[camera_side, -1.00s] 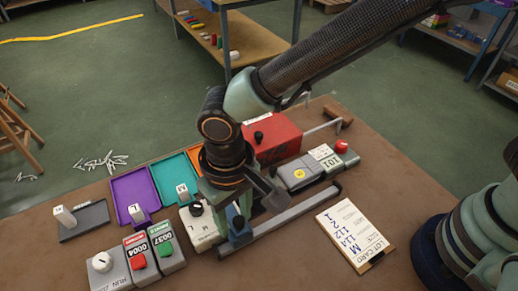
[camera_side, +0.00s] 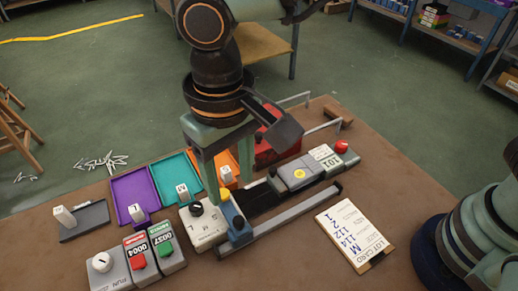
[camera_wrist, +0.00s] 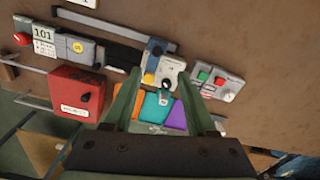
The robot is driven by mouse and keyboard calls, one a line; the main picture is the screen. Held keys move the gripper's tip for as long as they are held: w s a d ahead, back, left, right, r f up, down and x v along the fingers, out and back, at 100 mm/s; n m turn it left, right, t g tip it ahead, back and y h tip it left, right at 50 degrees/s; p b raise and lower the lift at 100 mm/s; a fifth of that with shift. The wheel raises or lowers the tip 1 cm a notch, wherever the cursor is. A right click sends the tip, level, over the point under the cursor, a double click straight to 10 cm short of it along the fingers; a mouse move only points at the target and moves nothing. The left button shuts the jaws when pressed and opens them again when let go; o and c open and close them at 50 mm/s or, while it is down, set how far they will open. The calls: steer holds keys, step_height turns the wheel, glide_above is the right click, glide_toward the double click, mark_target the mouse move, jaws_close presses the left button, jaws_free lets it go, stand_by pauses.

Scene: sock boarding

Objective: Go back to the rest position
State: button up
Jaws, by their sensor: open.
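My gripper (camera_side: 230,190) is open and empty above the bench in the side view, its fingers pointing down. In the wrist view my gripper (camera_wrist: 159,76) shows two spread green fingers with nothing between them. Beyond the fingertips are the pale selector box (camera_side: 204,230) with its black knob, and the end of the grey rail (camera_side: 290,215) with a blue and yellow piece (camera_side: 233,217). The fingers look apart from these. My gripper hides part of the red box (camera_side: 283,145) behind it in the side view.
Purple (camera_side: 130,190), teal (camera_side: 170,185) and orange (camera_side: 228,158) trays line the back edge. Control boxes with red (camera_side: 138,262) and green (camera_side: 166,250) buttons stand at front left. A lot card (camera_side: 352,233) lies at right.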

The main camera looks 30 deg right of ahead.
steer(key=shift+r, duration=0.9)
steer(key=w+d+r+m+t+y, duration=0.1)
steer(key=w+d+r, duration=0.15)
steer(key=d, duration=0.55)
steer(key=w+d+r+t, duration=0.1)
steer(key=w+d+r, duration=0.15)
steer(key=d, duration=0.65)
steer(key=s+d+m+t+h, duration=0.1)
steer(key=s+d+t, duration=0.1)
steer(key=d, duration=1.5)
steer(key=shift+s+d+f+m+t, duration=0.2)
steer(key=shift+f+m+t, duration=0.15)
steer(key=shift+t, duration=0.45)
steer(key=shift+w+a, duration=0.1)
steer(key=shift+c, duration=0.3)
